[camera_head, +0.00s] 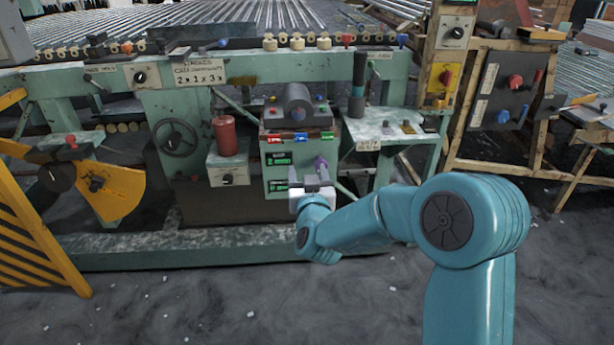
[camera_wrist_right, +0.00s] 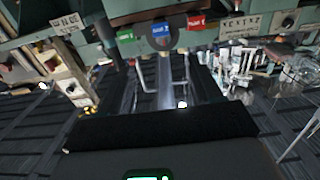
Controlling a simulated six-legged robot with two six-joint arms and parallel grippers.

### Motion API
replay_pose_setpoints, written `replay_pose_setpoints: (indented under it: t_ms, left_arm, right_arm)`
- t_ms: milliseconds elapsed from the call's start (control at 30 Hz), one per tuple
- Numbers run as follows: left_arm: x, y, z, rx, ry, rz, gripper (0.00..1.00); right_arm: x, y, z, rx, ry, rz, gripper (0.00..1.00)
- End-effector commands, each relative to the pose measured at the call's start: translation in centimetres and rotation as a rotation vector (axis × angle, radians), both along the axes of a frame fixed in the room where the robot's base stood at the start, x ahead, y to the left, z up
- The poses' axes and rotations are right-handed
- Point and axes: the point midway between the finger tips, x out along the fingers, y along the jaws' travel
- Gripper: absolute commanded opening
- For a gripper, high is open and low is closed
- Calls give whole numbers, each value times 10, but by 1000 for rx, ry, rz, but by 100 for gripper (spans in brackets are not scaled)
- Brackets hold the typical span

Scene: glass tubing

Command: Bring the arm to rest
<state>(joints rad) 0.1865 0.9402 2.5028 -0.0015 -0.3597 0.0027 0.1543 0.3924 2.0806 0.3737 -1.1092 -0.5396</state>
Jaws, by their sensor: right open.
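My right arm (camera_head: 400,216), teal, comes in from the lower right and reaches out to the left. My right gripper (camera_head: 311,180) is open and empty, in front of the lower part of the green control box (camera_head: 291,151). Its fingers point away from me, and I cannot tell how far they are from the box. A small purple knob (camera_head: 320,163) shows just above the right finger. My left gripper is not in view.
The control box carries red, blue and green labels, which also show in the wrist view (camera_wrist_right: 160,30). A red cylinder (camera_head: 225,135), a handwheel (camera_head: 175,137) and a yellow guard (camera_head: 112,187) stand left. A switch panel (camera_head: 509,88) is right. The floor (camera_head: 190,305) in front is mostly clear.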

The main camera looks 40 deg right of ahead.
Motion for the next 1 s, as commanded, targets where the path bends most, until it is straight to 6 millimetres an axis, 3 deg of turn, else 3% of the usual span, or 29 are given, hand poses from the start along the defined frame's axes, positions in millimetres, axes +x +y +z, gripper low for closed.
replay_pose_setpoints:
  t_ms: [667,767,867,1000]
  left_arm:
    - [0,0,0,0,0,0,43]
    - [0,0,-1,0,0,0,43]
    - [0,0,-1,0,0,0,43]
    - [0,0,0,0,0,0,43]
  right_arm:
    - [3,-2,-3,1,6,2,64]
    - [7,5,-28,9,51,15,64]
    - [5,25,-86,24,166,62,64]
    - [-19,76,-187,95,401,209,64]
